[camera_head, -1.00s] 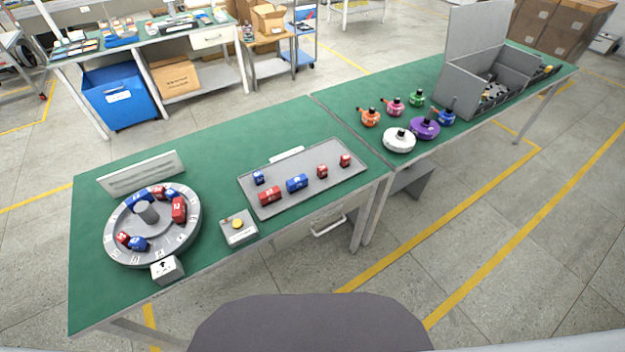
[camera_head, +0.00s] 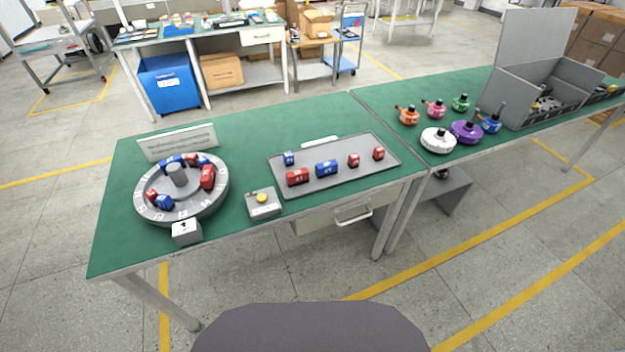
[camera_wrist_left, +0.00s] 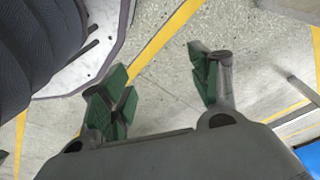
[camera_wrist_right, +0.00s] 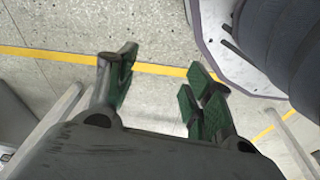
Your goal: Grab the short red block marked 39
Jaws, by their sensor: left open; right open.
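On the grey tray (camera_head: 330,185) lie a longer red block (camera_head: 297,177) and two short red blocks, one to the right of the blue block (camera_head: 353,160) and one near the tray's right end (camera_head: 378,153). More red blocks sit on the round grey dial (camera_head: 145,212), including a larger one (camera_head: 207,177) and a small one (camera_head: 151,196). The markings are too small to read, so I cannot tell which is 39. My left gripper (camera_wrist_left: 155,75) and right gripper (camera_wrist_right: 162,75) are open and empty over the floor, away from the table.
Two blue blocks (camera_head: 326,168) (camera_head: 288,159) share the tray. A box with a yellow button (camera_head: 262,204) stands between dial and tray. A white sign (camera_head: 178,142) stands behind the dial. Coloured round parts (camera_head: 437,140) and a grey open box (camera_head: 540,95) stand on the right table.

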